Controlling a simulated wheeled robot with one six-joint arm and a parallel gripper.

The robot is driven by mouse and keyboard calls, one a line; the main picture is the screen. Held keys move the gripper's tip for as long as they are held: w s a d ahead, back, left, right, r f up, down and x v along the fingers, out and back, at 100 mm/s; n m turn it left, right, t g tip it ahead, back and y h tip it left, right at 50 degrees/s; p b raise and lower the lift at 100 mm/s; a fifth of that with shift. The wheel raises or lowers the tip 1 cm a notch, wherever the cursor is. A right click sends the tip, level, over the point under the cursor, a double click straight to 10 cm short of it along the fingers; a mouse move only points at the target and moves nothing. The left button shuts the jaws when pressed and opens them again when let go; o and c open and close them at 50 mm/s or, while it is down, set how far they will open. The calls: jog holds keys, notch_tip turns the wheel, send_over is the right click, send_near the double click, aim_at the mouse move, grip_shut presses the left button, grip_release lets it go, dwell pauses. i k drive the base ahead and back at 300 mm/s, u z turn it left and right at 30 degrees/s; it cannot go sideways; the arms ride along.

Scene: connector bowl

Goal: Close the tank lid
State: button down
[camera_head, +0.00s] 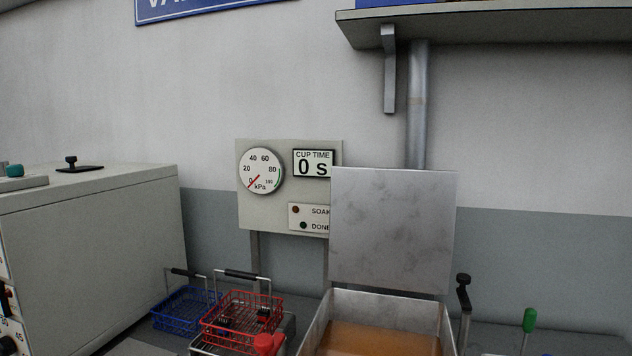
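The tank lid (393,230) is a flat grey metal plate. It stands upright and open at the back of the tank. The tank (450,321) is an open metal box at the bottom centre-right, with brownish-orange liquid (380,340) inside. The front of the tank is cut off by the frame's lower edge. A lever with a black knob (463,280) stands at the tank's right side. My gripper is not in view.
A red basket (240,318) and a blue basket (185,308) with black-gripped handles stand left of the tank. A gauge panel (290,160) reading 0 s is behind. A grey cabinet (95,250) is at left, a green-handled tool (529,320) at right. A shelf (490,25) overhangs above.

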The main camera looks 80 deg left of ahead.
aim_at(390, 228)
jog(key=u, duration=0.05)
jog(key=k, duration=1.45)
jog(key=u, duration=1.9)
jog(key=i, duration=0.45)
